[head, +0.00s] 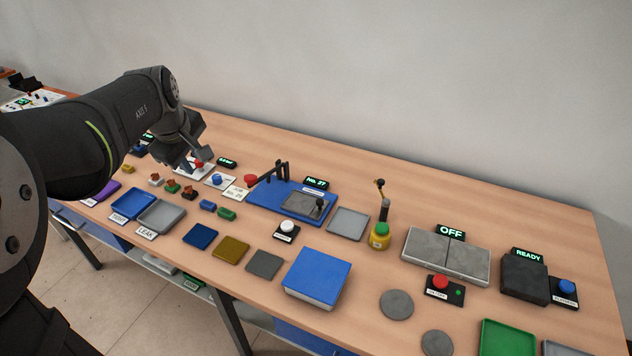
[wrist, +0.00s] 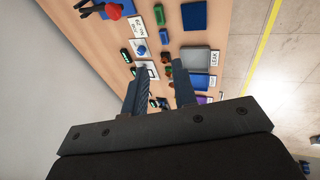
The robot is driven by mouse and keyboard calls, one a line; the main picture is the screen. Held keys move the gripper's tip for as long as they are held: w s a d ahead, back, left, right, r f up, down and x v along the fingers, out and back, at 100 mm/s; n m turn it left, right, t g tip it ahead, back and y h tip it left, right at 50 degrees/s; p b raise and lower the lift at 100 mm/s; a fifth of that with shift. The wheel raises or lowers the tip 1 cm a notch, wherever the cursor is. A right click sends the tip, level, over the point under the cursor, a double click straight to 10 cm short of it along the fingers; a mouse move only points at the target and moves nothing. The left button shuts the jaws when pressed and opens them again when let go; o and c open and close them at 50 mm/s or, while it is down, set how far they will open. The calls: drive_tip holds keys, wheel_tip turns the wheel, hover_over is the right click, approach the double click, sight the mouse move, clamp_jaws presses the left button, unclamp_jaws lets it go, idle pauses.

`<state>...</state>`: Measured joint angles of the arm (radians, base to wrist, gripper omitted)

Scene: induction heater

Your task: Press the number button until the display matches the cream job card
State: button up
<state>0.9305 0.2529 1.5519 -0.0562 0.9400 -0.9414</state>
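The display (head: 317,183) reads "No. 27" in green at the back of a blue machine base (head: 262,198). A white round button (head: 287,229) on a small black labelled base stands in front of that machine. A pale card (head: 236,193) with dark print lies left of the machine; its number is too small to read. It also seems to show in the wrist view (wrist: 136,24). My gripper (head: 193,163) is over the left part of the table, well left of the white button. In the wrist view my gripper (wrist: 160,72) has its fingers apart, with nothing held between them.
A red-knobbed lever (head: 251,180) rises beside the card. A blue button (head: 217,180) on a white plate and small coloured blocks (head: 172,187) lie near my gripper.

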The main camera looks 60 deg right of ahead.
clamp_jaws()
idle(1.2)
